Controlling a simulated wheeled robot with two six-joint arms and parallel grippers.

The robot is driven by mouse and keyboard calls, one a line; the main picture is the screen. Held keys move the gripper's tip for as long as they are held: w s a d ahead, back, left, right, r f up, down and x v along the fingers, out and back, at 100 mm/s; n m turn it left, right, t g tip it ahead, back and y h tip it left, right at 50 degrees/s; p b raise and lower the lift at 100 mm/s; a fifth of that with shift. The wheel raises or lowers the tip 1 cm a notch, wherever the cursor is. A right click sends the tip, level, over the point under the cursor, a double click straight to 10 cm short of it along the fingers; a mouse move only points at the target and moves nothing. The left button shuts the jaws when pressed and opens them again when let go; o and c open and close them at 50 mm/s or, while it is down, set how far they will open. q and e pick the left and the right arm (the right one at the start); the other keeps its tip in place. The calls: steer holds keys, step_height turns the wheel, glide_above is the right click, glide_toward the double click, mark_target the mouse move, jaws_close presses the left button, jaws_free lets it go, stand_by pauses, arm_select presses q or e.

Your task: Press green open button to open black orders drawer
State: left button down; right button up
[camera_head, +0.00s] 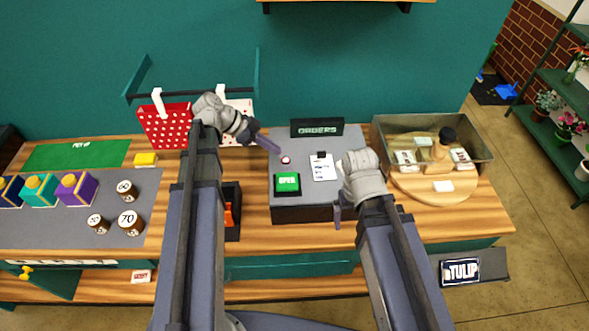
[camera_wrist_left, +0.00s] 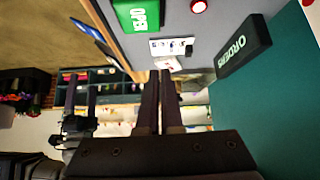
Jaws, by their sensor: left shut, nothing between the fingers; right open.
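The green open button (camera_head: 288,182) sits on the front left of the grey-topped orders station, and it also shows at the top of the left wrist view (camera_wrist_left: 136,14). The black ORDERS sign (camera_head: 317,128) stands at the station's back edge. The station's dark front (camera_head: 305,214) faces me; no pulled-out drawer shows there. My left gripper (camera_head: 276,149) is shut and empty, behind the green button and close to a small red button (camera_head: 286,160). Its closed fingers show in the left wrist view (camera_wrist_left: 160,78). My right gripper (camera_head: 338,190) is open at the station's right side, partly hidden by its own wrist.
A white note (camera_head: 322,167) lies right of the green button. A glass-sided bin (camera_head: 396,131) with a round wooden board stands to the right. Numbered pots (camera_head: 131,222) and colored boxes (camera_head: 76,186) fill the left counter.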

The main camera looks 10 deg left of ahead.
arm_select(q)
steer(key=a, duration=0.1)
steer(key=s+r, duration=0.1)
steer(key=a, duration=0.1)
steer(key=shift+s+a+r+m, duration=0.25)
steer(key=shift+s+a+m, duration=0.1)
steer(key=shift+m, duration=0.05)
arm_select(e)
steer(key=shift+s+d+r, duration=0.45)
steer(key=shift+r, duration=0.1)
arm_select(q)
steer(key=shift+f, duration=0.1)
arm_select(e)
steer(key=shift+f, duration=0.1)
arm_select(q)
steer(key=b, duration=0.7)
glide_above(296, 175)
steer(key=a, duration=0.3)
steer(key=f, duration=0.7)
steer(key=shift+s+d+f, duration=0.15)
steer(key=shift+s+f, duration=0.15)
steer(key=shift+s, duration=0.1)
steer(key=shift+f+b, duration=0.9)
steer(key=shift+b, duration=0.1)
steer(key=shift+f+b, duration=0.75)
steer(key=shift+b, duration=0.05)
arm_select(e)
step_height(296, 175, down, 11)
